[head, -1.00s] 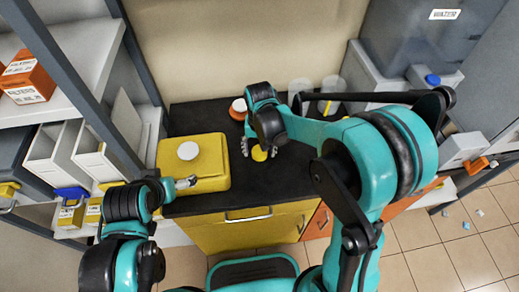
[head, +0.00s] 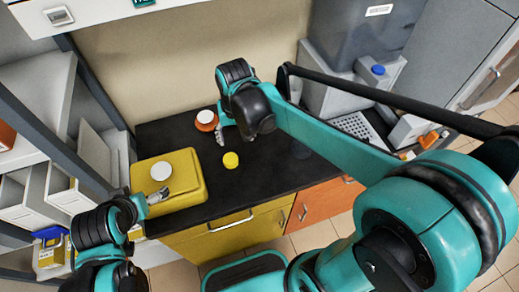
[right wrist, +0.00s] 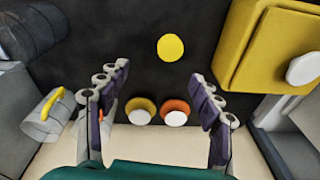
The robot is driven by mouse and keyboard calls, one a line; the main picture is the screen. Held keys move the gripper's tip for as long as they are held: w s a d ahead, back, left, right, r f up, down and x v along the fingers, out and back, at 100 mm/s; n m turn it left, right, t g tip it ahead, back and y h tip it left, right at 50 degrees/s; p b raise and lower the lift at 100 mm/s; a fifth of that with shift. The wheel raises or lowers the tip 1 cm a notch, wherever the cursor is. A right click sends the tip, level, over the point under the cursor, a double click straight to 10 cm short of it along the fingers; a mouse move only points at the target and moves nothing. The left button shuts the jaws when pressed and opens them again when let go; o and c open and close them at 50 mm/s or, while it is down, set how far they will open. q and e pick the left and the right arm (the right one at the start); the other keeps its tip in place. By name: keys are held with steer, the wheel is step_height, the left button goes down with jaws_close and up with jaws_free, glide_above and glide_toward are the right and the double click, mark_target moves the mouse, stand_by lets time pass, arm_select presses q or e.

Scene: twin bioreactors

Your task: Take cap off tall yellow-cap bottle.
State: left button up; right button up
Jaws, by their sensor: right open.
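A round yellow cap (head: 231,160) shows on the dark counter in the head view, right of the yellow canister. It also shows in the right wrist view (right wrist: 170,47), above the gap between my fingers. I see it from above, so I cannot tell whether a tall bottle is under it. My right gripper (head: 234,135) is open and empty, just behind the cap and apart from it; its spread fingers show in the right wrist view (right wrist: 160,78). My left gripper (head: 158,197) is at the front left of the yellow canister; its jaws are unclear.
The yellow canister (head: 185,172) with a white lid stands at the counter's left. An orange white-capped jar (head: 206,119) is close to my right gripper; a yellow white-capped jar (right wrist: 140,111) is beside it. The counter's front middle is clear.

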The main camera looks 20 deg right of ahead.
steer(key=s+d+r+n+t, duration=0.1)
steer(key=s+d+t, duration=0.4)
steer(key=s, duration=0.6)
steer(key=shift+d+n+t, duration=0.3)
steer(key=shift+d, duration=0.8)
